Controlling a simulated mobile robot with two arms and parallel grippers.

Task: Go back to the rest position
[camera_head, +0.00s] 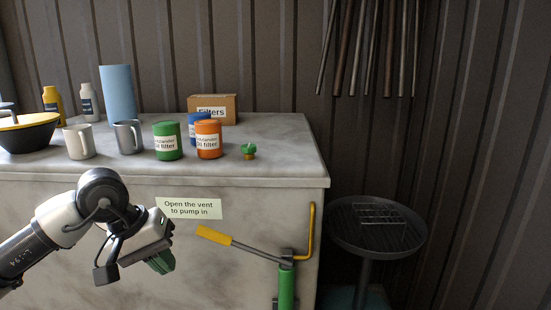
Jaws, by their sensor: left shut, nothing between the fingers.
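My left gripper (162,262) is at the lower left, in front of the cabinet's front face. Its green-tipped fingers point down and to the right and are shut with nothing between them. It hangs below the worktop edge, just under and left of a sign (189,208) reading "Open the vent to pump in". My left arm comes in from the left edge. My right gripper is not in this view.
The worktop (290,165) holds mugs, green (167,141) and orange (208,139) oil filters, bottles, a blue roll (118,96) and a Filters box (213,108). A green pump (286,285) with a yellow-handled lever (214,235) stands right of my gripper. A round tray stand (345,236) is further right.

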